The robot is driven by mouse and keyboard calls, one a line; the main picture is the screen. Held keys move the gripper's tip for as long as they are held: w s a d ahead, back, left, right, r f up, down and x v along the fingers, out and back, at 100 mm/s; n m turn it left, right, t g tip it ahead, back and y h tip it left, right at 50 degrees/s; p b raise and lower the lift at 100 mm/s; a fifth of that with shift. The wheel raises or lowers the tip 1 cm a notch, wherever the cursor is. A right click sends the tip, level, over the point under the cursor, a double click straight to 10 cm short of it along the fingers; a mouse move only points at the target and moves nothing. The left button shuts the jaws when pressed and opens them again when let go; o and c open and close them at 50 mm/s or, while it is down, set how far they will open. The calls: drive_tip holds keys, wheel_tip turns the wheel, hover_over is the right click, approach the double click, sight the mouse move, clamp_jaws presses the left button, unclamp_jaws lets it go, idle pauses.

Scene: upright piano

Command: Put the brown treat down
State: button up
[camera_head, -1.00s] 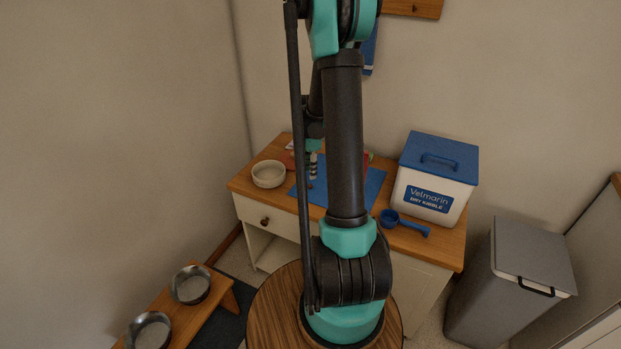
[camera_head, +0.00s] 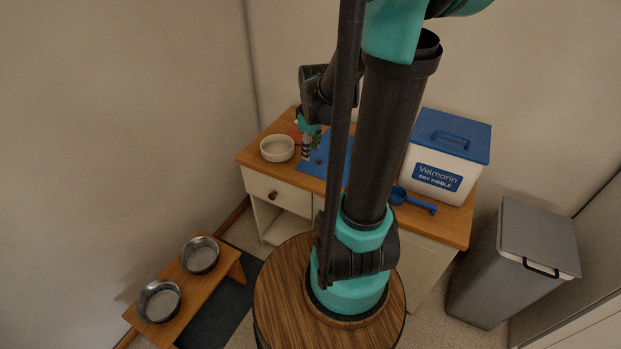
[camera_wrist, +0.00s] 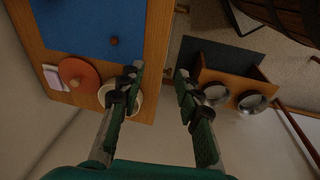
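A small brown treat (camera_head: 319,161) lies on the blue mat (camera_head: 334,168) on the cabinet top. In the wrist view the treat (camera_wrist: 114,41) is a small brown lump on bare mat, apart from my fingers. My gripper (camera_head: 306,157) is above the left part of the mat, right of a cream bowl. In the wrist view my gripper (camera_wrist: 159,70) has its two fingers spread with nothing held between them. The left finger covers part of the cream bowl (camera_wrist: 104,96).
The cream bowl (camera_head: 277,148) stands at the cabinet's left. A reddish round lid (camera_wrist: 78,73) lies near it. A blue scoop (camera_head: 413,200) and kibble bin (camera_head: 437,175) are at right. Two metal bowls (camera_head: 200,255) sit on a low stand. A grey trash bin (camera_head: 510,265) is far right.

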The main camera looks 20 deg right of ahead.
drive_tip(key=s+a+f+m+t, duration=0.1)
drive_tip(key=s+a+f+m, duration=0.1)
drive_tip(key=s+m, duration=0.6)
drive_tip(key=s+a, duration=0.1)
drive_tip(key=s, duration=0.2)
drive_tip(key=shift+a+f+t, duration=0.2)
drive_tip(key=shift+a+t, duration=0.2)
